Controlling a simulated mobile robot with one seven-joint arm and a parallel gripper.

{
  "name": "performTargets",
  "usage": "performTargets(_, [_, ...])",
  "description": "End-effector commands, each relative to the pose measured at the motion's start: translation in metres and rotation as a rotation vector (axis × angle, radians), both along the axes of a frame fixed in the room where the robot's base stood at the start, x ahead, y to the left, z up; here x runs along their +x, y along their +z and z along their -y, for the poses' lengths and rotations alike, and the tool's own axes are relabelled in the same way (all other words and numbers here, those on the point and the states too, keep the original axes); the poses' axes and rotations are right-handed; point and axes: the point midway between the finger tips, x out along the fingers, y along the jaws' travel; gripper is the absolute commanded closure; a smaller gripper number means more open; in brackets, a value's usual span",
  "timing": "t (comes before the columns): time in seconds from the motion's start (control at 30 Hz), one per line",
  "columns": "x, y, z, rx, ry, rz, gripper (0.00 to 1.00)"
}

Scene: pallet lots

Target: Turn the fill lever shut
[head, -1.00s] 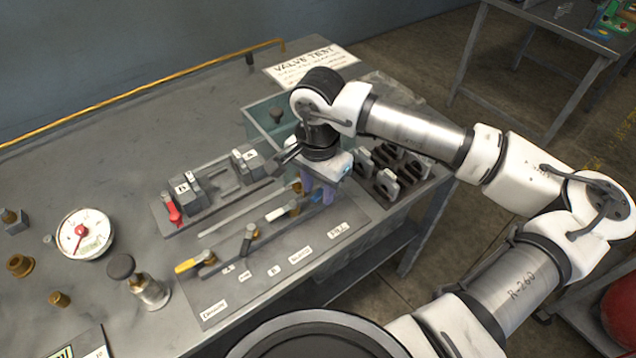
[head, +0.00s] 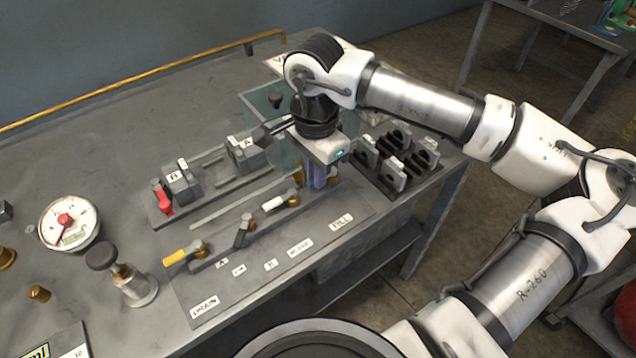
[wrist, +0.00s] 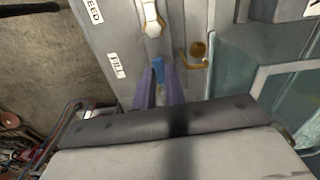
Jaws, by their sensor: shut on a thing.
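My gripper (head: 318,178) is shut on the blue-handled fill lever, with its purple fingers low over the right end of the valve panel (head: 262,262). In the wrist view the blue handle (wrist: 158,70) shows between the two fingertips (wrist: 158,82). The FILL label (wrist: 116,65) lies on the panel to the left of the fingers there; the head view shows the same label (head: 340,222) in front of the gripper. The fingers and wrist hide most of the lever and its pivot, so its exact angle is unclear.
The white lever (head: 280,202) is close left of my gripper. Further left are the black lever (head: 243,232) and yellow lever (head: 180,255). A clear tank (head: 262,105) stands behind, and a rack of grey parts (head: 395,160) stands right. A gauge (head: 68,224) lies left.

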Motion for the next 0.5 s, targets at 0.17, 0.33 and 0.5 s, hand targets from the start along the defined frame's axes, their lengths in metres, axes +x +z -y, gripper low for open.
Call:
performTargets(0.17, [0.0020, -0.0018, -0.0015, -0.002, -0.060, 0.001, 1.00])
performTargets(0.33, [0.0022, 0.0005, -0.0018, -0.001, -0.071, 0.001, 1.00])
performTargets(0.5, [0.0022, 0.0006, -0.0018, 0.000, -0.070, 0.000, 1.00])
